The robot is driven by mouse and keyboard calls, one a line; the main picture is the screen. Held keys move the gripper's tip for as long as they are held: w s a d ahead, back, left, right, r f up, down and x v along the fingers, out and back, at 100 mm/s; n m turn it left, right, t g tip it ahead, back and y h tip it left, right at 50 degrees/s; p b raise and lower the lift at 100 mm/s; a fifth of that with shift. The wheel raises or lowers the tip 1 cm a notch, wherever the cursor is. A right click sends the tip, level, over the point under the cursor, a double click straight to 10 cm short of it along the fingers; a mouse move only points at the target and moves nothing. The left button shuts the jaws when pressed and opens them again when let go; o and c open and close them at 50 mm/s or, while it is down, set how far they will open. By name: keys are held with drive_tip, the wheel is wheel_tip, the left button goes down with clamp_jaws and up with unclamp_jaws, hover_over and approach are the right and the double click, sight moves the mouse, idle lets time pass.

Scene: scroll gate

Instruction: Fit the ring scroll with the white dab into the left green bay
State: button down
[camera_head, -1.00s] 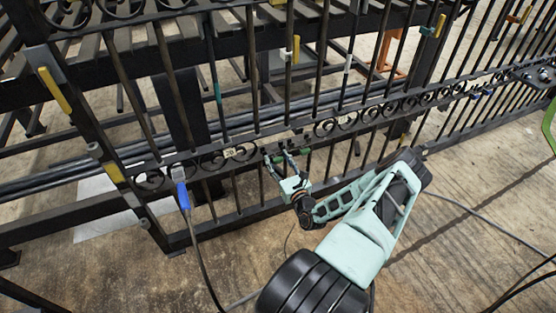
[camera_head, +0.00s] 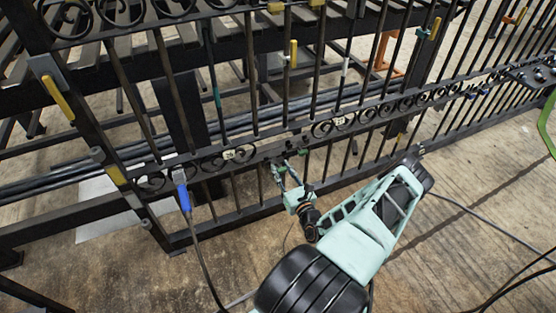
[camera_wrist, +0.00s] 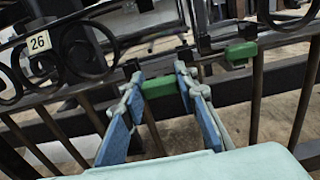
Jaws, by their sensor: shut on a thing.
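My gripper (camera_head: 279,171) is at the lower rail of the gate (camera_head: 255,143), at a gap in its row of black scrolls. In the wrist view its two blue-padded fingers (camera_wrist: 157,76) stand apart, one on each side of the left green block (camera_wrist: 160,87), and seem shut on that block. A second green block (camera_wrist: 240,52) is to the right; black clips (camera_wrist: 186,52) sit above and beside the blocks. No ring scroll shows between the fingers, and I cannot make out a white dab in any view.
A scroll with tag 26 (camera_wrist: 39,42) is left of the gap; another tagged scroll (camera_head: 340,121) is to its right. Upright bars (camera_wrist: 258,92) stand close by. A blue-handled cable (camera_head: 184,197) hangs at the left.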

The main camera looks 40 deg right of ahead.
sight(283, 169)
drive_tip(key=shift+s+a, duration=0.1)
drive_tip(key=shift+s, duration=0.2)
drive_tip(key=c, duration=1.5)
unclamp_jaws()
wheel_tip(283, 169, up, 9)
drive_tip(key=shift+r, duration=0.5)
